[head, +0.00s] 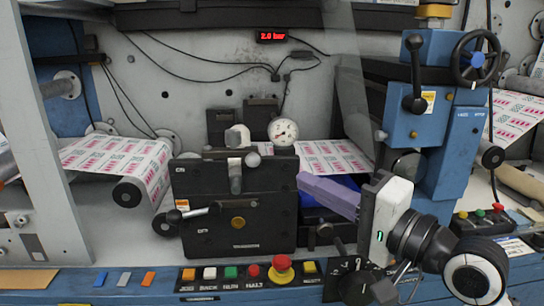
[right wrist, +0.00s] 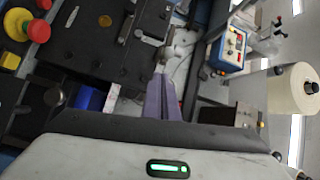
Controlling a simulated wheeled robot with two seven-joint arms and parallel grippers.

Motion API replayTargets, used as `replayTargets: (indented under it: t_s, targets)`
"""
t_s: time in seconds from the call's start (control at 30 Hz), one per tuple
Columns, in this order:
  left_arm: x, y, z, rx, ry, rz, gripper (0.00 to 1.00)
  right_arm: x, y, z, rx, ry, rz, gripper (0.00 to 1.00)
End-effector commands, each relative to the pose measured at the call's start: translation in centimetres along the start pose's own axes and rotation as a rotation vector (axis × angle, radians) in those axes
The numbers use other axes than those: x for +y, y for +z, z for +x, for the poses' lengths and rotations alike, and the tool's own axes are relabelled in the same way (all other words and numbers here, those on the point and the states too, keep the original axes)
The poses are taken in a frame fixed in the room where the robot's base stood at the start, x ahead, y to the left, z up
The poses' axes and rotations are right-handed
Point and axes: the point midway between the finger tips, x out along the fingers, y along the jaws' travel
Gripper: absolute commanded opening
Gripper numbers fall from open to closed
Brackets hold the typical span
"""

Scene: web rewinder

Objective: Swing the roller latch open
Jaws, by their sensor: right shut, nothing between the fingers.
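A grey metal latch (head: 236,178) with a pale ball knob (head: 253,160) sits at the top middle of a black panel (head: 206,185) in the head view. It also shows in the right wrist view (right wrist: 149,40), just beyond my fingertips. My right gripper (head: 304,184) has purple fingers, shut and empty, pointing left toward the panel's right edge. In the right wrist view its fingers (right wrist: 161,82) show with a visible space between them and the latch. I cannot tell whether they touch the panel edge. My left gripper is not in view.
A second lever (head: 190,214) with a black knob is on the panel's left. Printed web (head: 120,160) runs at both sides. A blue post (head: 440,150) with a handwheel stands right. Buttons and a red emergency stop (head: 281,263) line the front console.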

Motion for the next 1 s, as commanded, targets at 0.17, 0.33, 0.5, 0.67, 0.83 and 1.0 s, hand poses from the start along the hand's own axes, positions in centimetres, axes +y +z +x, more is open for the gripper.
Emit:
replayTargets:
  t_s: [0.17,0.33,0.5,0.67,0.83,1.0]
  targets:
    - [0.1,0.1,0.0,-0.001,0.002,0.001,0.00,-1.4,-0.3,0.2,-0.004,-0.036,0.035,0.00]
    - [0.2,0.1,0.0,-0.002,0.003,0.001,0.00,-1.3,-0.2,0.1,-0.004,-0.034,0.033,0.00]
    - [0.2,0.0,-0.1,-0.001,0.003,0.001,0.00,-1.4,-0.2,0.8,-0.005,-0.034,0.033,0.00]
    - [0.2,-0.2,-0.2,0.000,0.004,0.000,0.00,-1.5,-0.1,3.1,-0.006,-0.034,0.033,0.00]
    - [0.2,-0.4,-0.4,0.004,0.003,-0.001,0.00,-1.6,-0.2,6.3,-0.006,-0.034,0.034,0.00]
    - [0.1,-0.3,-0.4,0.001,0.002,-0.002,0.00,-1.6,-0.2,8.8,-0.005,-0.033,0.032,0.00]
